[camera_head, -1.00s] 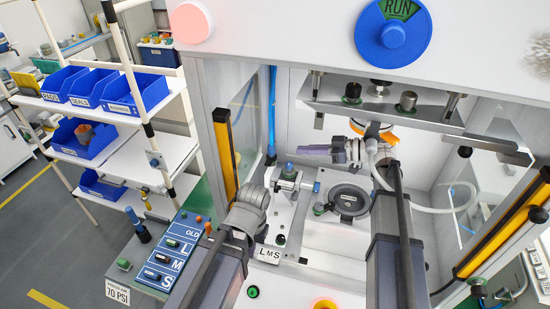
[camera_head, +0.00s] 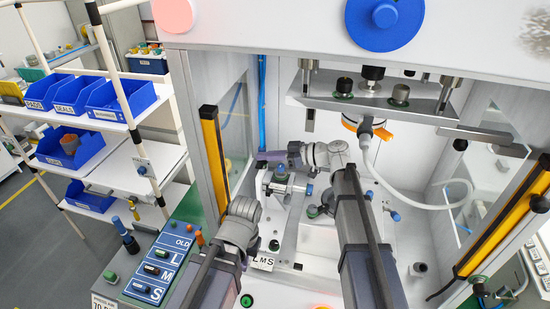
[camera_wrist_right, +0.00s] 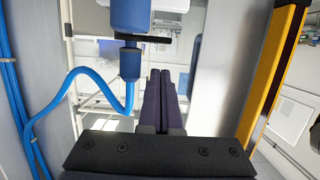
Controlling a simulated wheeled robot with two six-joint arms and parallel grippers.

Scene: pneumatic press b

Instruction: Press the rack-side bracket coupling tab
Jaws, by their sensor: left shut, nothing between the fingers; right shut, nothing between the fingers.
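In the right wrist view, a blue coupling (camera_wrist_right: 130,62) sits below a black bracket plate (camera_wrist_right: 145,38), with a blue hose curving from its lower end. I cannot make out its tab. My right gripper (camera_wrist_right: 160,74) is shut and empty, its dark purple fingers just right of the coupling with a small gap in the picture. In the head view, the right gripper (camera_head: 272,157) points left near the blue hose (camera_head: 262,105) at the press's rack-side back corner; the coupling is too small to tell there. My left gripper (camera_head: 241,252) is low at the press front, fingertips hard to make out.
A rack (camera_head: 137,130) with blue bins stands left. A yellow light-curtain post (camera_head: 214,160) flanks the opening left, another (camera_head: 510,225) right. A fixture with a blue knob (camera_head: 282,170) stands below my right gripper. The press's upper plate (camera_head: 375,100) hangs above. A pale hose (camera_head: 430,208) loops at right.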

